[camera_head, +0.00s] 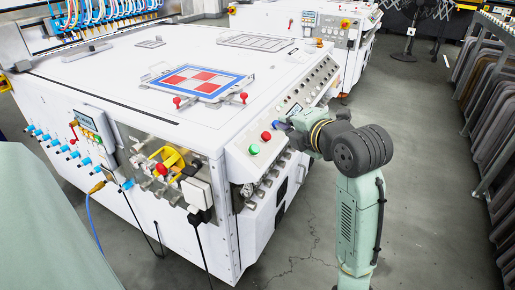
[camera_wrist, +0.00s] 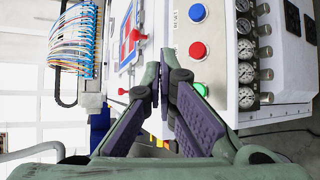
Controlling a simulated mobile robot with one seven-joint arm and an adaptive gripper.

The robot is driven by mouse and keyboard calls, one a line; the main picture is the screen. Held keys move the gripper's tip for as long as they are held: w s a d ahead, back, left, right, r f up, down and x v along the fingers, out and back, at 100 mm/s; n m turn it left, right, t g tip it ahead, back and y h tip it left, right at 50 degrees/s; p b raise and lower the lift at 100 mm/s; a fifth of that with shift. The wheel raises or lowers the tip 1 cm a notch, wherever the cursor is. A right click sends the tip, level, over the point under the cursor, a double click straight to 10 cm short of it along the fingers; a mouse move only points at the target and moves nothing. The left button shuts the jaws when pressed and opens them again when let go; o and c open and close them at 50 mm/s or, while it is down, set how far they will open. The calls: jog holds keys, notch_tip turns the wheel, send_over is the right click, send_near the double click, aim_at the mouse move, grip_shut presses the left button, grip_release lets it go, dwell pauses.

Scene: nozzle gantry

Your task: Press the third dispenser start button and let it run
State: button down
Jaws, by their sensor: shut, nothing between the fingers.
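A sloped control panel (camera_head: 285,112) runs along the front edge of the white machine. It carries a green button (camera_head: 254,149) and a red button (camera_head: 266,136) near its left end. In the wrist view I see a blue button (camera_wrist: 197,13), a red button (camera_wrist: 197,50) and a green button (camera_wrist: 200,88) in a line. I cannot tell which one is the third dispenser start button. My gripper (camera_wrist: 163,75) is shut and empty, its purple-padded fingers together. In the head view my gripper (camera_head: 292,125) is close to the panel, beside the red button. Contact cannot be told.
Pressure gauges (camera_wrist: 245,75) line the front below the panel. A blue frame with red and white squares (camera_head: 195,82) lies on the machine top, with red knobs nearby. Racks of dark panels (camera_head: 485,90) stand at right. The grey floor (camera_head: 415,150) between is clear.

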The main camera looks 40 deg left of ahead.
aim_at(254, 149)
jog(key=shift+f, duration=0.15)
jog(key=shift+s+a+f+b, duration=0.2)
jog(key=shift+a+f+b, duration=0.65)
jog(key=shift+f, duration=0.3)
jog(key=shift+s+a+f+b, duration=0.2)
jog(key=shift+a+f+b, duration=0.65)
jog(key=shift+f, duration=0.35)
jog(key=shift+s+a+f+b, duration=0.2)
jog(key=shift+a+f+b, duration=0.6)
jog(key=shift+f, duration=0.35)
jog(key=shift+f, duration=0.1)
jog(key=shift+a+f+b, duration=0.2)
jog(key=shift+f+b, duration=0.05)
jog(key=shift+b, duration=0.15)
